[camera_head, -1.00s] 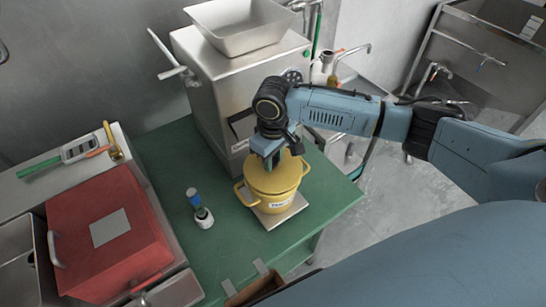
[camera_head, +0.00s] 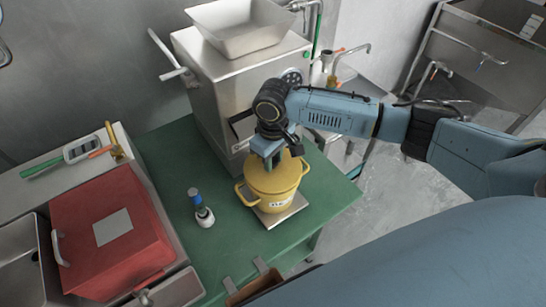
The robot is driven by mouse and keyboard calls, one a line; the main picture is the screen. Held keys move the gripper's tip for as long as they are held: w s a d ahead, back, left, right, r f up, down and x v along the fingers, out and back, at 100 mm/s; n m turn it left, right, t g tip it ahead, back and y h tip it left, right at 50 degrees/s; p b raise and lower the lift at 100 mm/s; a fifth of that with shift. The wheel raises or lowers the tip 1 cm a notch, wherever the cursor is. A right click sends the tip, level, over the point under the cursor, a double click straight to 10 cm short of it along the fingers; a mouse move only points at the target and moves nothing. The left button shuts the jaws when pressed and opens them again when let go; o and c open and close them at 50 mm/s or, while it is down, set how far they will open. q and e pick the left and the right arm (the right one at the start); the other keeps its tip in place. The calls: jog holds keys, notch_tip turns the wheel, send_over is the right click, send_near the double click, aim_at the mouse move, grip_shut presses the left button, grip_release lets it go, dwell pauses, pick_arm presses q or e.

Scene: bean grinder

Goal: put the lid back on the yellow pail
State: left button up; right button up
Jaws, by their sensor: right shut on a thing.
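My left gripper is not in view.
A grey grinder (camera_head: 218,95) with a metal hopper (camera_head: 240,27) stands behind the pail. A small white and blue bottle (camera_head: 204,214) stands left of it. A red box (camera_head: 108,240) is at the left. The green table (camera_head: 235,250) is clear in front of the bottle.

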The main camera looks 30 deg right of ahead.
jog(key=shift+f+p, duration=0.15)
jog(key=shift+p, duration=0.9)
dwell(0.8)
dwell(0.3)
jog(key=o, duration=1.6)
jog(key=shift+c, duration=0.2)
jog(key=shift+r+p, duration=1.35)
jog(key=shift+p, duration=0.2)
jog(key=shift+r, duration=2.15)
jog(key=shift+c, duration=0.4)
grip_shut()
